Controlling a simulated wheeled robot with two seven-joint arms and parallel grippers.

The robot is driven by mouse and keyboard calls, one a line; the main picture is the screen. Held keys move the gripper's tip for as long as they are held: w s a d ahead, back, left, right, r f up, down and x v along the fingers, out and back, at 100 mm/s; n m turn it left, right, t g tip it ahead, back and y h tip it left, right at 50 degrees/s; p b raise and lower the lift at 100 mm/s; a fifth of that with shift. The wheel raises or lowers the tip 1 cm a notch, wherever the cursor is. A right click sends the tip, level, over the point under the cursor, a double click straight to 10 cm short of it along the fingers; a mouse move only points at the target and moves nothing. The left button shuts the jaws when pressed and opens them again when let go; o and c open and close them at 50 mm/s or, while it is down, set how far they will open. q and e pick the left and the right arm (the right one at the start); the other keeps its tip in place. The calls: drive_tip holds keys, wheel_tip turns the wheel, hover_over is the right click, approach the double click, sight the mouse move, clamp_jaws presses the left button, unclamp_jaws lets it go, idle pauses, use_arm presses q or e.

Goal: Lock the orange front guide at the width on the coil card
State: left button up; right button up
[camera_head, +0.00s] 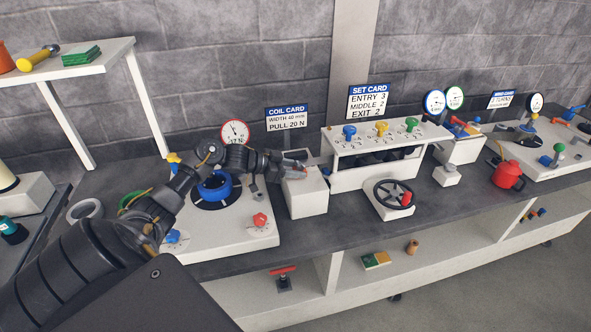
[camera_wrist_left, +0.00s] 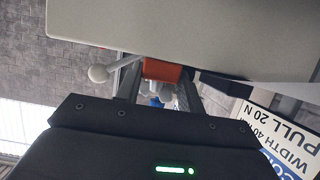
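My left gripper (camera_head: 296,167) reaches over the top of a white box-shaped stand (camera_head: 307,196). In the left wrist view an orange block (camera_wrist_left: 162,70), which looks like the front guide, sits between the two fingers (camera_wrist_left: 161,84) under a pale overhanging surface. The fingers are apart, one at each side of the block; whether they press on it I cannot tell. A lever with a white ball knob (camera_wrist_left: 98,73) sticks out beside the left finger. The coil card (camera_head: 287,117) reads width 40 mm, pull 20 N. Any width scale is hidden. My right gripper is out of view.
A round dial (camera_head: 235,133) stands behind my arm. A blue ring (camera_head: 214,189) sits on the white plate at left, with a red knob (camera_head: 260,220). A black handwheel (camera_head: 394,194) and the roller unit (camera_head: 346,178) stand at right. Dark bench top is clear in front.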

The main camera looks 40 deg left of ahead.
use_arm(q)
clamp_jaws()
drive_tip(key=shift+w+a+r, duration=0.1)
drive_tip(key=shift+w+a, duration=0.1)
drive_tip(key=shift+a, duration=0.2)
drive_tip(key=o, duration=0.8)
unclamp_jaws()
drive_tip(key=b+v, duration=0.1)
drive_tip(key=v, duration=0.9)
drive_tip(key=shift+s+a+r+b, duration=0.1)
drive_tip(key=shift+s+a+b, duration=0.1)
drive_tip(key=shift+s+b, duration=0.15)
